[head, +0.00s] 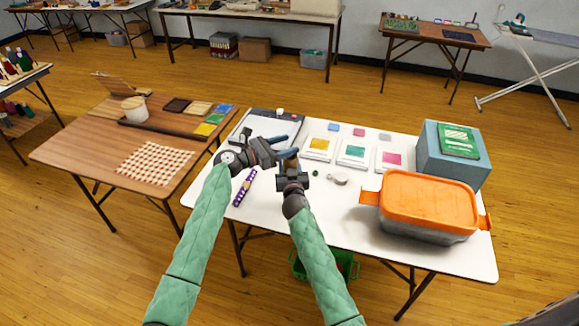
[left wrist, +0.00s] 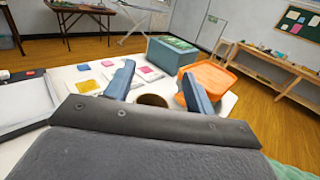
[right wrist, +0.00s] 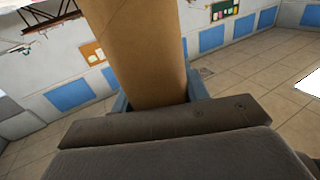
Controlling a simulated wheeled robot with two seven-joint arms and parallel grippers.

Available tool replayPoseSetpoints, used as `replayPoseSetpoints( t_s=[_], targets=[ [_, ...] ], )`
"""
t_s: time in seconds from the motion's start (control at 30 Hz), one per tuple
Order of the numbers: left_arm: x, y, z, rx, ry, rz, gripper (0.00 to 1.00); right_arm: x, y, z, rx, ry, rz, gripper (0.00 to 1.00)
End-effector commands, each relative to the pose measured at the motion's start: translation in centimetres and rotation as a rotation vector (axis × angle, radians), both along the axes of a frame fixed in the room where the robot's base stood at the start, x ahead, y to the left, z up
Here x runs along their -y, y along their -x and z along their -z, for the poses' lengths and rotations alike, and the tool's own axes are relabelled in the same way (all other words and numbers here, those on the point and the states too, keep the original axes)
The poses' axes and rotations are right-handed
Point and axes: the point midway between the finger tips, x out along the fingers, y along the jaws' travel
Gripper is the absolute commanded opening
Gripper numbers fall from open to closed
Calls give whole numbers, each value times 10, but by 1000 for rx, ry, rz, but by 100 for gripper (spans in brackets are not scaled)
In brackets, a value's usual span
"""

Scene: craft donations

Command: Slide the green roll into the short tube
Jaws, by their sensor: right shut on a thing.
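A brown cardboard tube (right wrist: 135,50) stands between the fingers of my right gripper (right wrist: 155,98), which is shut on it. In the head view the right gripper (head: 290,168) is above the white table, and little of the tube shows. My left gripper (head: 284,146) is just beside it, with its blue fingers spread. In the left wrist view the left fingers (left wrist: 158,88) are apart, and the round end of the tube (left wrist: 152,100) shows low between them; I cannot tell whether they touch it. I cannot make out a green roll in any view.
On the white table (head: 300,210) are a purple banded roll (head: 244,188), colored pads (head: 353,152), a small round white thing (head: 340,179), an orange-lidded bin (head: 428,200) and a blue-grey box (head: 440,165). A wooden table (head: 90,150) stands to the left. A green crate (head: 345,265) is underneath.

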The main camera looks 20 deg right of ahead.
Motion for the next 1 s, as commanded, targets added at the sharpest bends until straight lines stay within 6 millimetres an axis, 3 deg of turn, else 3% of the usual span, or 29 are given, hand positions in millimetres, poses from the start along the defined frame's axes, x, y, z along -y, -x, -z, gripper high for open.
replayPoseSetpoints(
  t_s=[0.33, 0.8, 1.0],
  targets=[
    [-13, 2, 1, -1, -1, -1, 55, 0, 0, 0, 0, 0, 0, 21],
    [-94, 18, 1, 1, -2, -1, 55, 0, 0, 0, 0, 0, 0, 21],
    [-114, 21, 1, -1, 0, -1, 55, 0, 0, 0, 0, 0, 0, 21]
  ],
)
